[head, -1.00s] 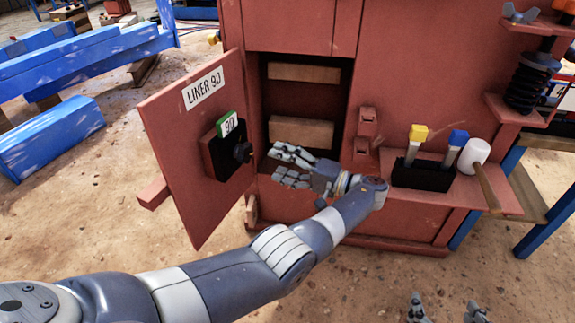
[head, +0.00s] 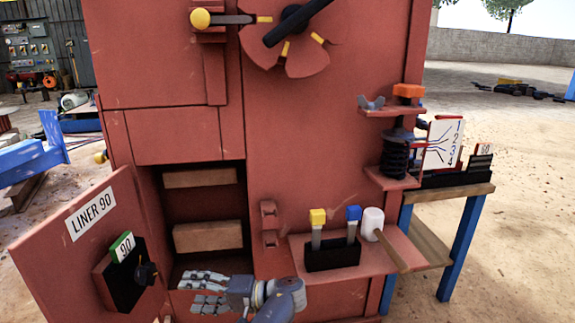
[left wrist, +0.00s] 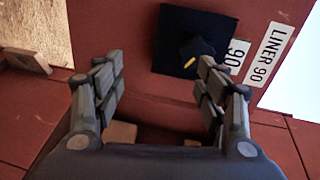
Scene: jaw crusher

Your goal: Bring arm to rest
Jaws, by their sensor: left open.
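My left gripper (head: 196,290) is open and empty at the bottom of the head view, in front of the lower edge of the open compartment (head: 205,204) in the red crusher (head: 325,150). In the left wrist view its fingers (left wrist: 157,85) are spread, with nothing between them. The open red door (head: 50,262), labelled LINER 90, stands to the gripper's left. It carries a black block (head: 120,285) with a dark knob and a green-edged 90 tag (head: 122,246). My right gripper is not in view.
A shelf at the right holds a black holder (head: 332,256) with yellow-topped and blue-topped tools, and a white-headed mallet (head: 373,222). Two wooden blocks, upper (head: 200,177) and lower (head: 208,236), are in the compartment. A blue-legged table (head: 457,250) stands further right.

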